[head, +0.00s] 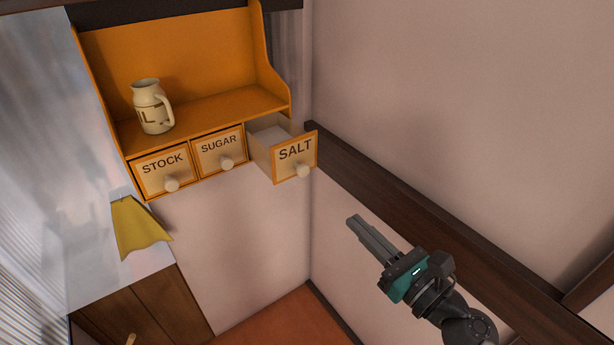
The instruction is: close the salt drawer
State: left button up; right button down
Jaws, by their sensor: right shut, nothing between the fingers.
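The salt drawer (295,158) is the rightmost of three drawers under the orange wall shelf (190,52). It is pulled out, with its box side showing behind the front panel. Its front reads SALT and carries a round pale knob (303,171). My right gripper (355,221) is below and to the right of the drawer front, apart from it. Its fingers are together with nothing between them, pointing up and left. My left gripper does not show.
The stock drawer (163,171) and the sugar drawer (219,150) are shut. A cream jug (152,107) stands on the shelf. A dark wooden rail (400,195) runs along the right wall. A yellow cloth (138,229) hangs at lower left above a brown cabinet (150,310).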

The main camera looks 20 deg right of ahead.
jog(key=p, duration=0.3)
send_near(292, 162)
jog(key=shift+w+d+f, duration=0.1)
jog(key=shift+w+f, duration=0.1)
jog(key=shift+w, duration=0.3)
jog(key=shift+w+d+f, duration=0.1)
jog(key=shift+w+f, duration=0.1)
jog(key=shift+w, duration=0.35)
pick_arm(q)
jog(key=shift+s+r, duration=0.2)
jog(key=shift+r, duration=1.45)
pick_arm(e)
jog(key=shift+x, duration=0.9)
jog(key=x, duration=0.4)
jog(key=b+x, duration=0.1)
jog(key=x, duration=0.2)
jog(key=shift+w+a+f, duration=0.2)
jog(key=shift+w+a, duration=0.05)
jog(key=shift+w, duration=0.1)
jog(key=b+x, duration=0.1)
jog(key=x, duration=0.2)
jog(key=shift+w+a+f, duration=0.1)
jog(key=shift+w, duration=0.2)
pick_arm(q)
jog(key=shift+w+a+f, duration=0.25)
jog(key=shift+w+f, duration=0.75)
pick_arm(e)
jog(key=shift+r, duration=0.25)
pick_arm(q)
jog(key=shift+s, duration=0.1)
